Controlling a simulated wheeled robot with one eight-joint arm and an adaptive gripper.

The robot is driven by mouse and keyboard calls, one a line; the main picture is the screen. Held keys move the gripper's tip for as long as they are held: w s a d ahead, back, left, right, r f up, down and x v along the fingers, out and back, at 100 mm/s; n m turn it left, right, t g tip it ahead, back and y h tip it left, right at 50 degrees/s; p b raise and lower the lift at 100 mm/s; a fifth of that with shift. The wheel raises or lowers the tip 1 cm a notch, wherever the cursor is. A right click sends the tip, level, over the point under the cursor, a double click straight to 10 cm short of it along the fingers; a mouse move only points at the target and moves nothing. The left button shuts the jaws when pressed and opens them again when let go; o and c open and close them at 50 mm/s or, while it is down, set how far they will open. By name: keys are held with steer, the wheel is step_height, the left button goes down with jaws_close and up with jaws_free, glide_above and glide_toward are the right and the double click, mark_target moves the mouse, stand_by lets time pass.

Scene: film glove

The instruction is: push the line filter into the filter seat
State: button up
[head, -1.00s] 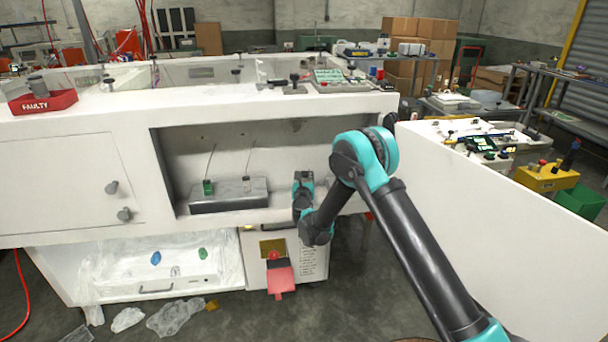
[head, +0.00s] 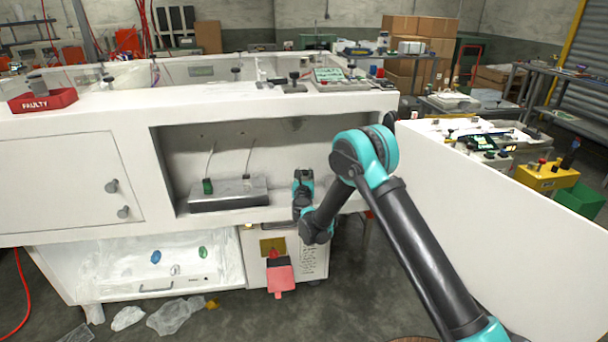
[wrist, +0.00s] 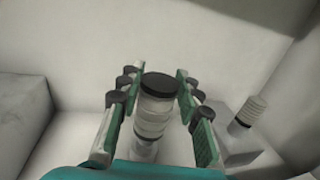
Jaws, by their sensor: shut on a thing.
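My gripper (wrist: 155,84) is shut on a pale, clear-looking cylinder with a black cap (wrist: 160,87), which I take to be the line filter. The green-padded fingers stand on either side of it in the wrist view. Its lower end runs down between the fingers, and what lies beneath it is hidden. In the head view my gripper (head: 303,181) is inside the recess of the white bench, at its right end; the filter cannot be made out there. I cannot clearly pick out the filter seat.
A grey block (head: 228,198) with a green piece (head: 207,186) and thin upright wires lies left of my gripper in the recess (head: 290,145). The wrist view shows a ribbed pale cylinder (wrist: 253,107) with a black band on a block to the right. Recess walls are close.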

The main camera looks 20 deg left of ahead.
mark_target(304, 179)
steer(key=shift+f, duration=1.55)
steer(key=o, duration=1.2)
steer(key=shift+o, duration=0.2)
steer(key=v, duration=0.7)
steer(key=shift+s, duration=0.25)
steer(key=shift+d, duration=0.1)
